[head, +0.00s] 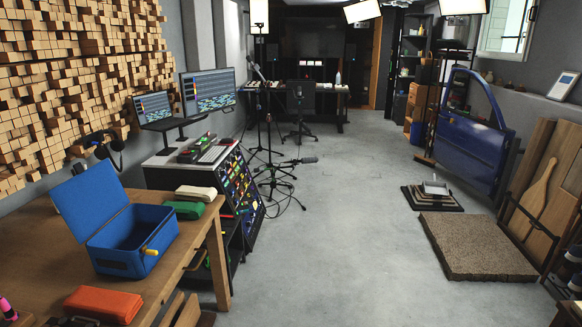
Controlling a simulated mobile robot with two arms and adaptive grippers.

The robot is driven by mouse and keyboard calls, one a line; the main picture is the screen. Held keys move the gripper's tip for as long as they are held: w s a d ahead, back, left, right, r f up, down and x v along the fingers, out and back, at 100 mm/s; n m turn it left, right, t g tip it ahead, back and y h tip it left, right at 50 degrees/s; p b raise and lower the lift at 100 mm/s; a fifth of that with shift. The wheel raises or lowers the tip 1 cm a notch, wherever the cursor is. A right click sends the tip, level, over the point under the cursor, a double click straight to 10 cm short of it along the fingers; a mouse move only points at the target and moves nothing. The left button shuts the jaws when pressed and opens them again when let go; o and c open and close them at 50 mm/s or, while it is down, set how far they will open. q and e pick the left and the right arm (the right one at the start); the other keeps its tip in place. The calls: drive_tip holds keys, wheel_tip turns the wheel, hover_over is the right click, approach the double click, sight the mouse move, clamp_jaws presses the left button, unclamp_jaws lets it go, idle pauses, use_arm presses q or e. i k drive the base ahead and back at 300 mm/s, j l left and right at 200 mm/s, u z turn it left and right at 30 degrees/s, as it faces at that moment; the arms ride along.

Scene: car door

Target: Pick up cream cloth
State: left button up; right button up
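The cream cloth (196,193) is a folded, pale bundle. It lies on the wooden table (190,262) near the far right corner. A folded green cloth (184,210) lies just in front of it, very close or touching. A folded orange-red cloth (103,304) lies at the front of the table. I cannot make out either of my grippers in the head view. Nothing is seen holding the cream cloth.
An open blue case (125,262) with a raised lid stands on the table, left of the cloths. A blue car door (470,135) stands at right.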

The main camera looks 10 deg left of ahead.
sight(184, 193)
drive_tip(key=i+u, duration=0.2)
drive_tip(key=i, duration=0.25)
drive_tip(key=i+l+u, duration=0.2)
drive_tip(key=i, duration=0.25)
drive_tip(key=i+l+u, duration=0.15)
drive_tip(key=i, duration=0.3)
drive_tip(key=i+l+u, duration=0.2)
drive_tip(key=i, duration=0.2)
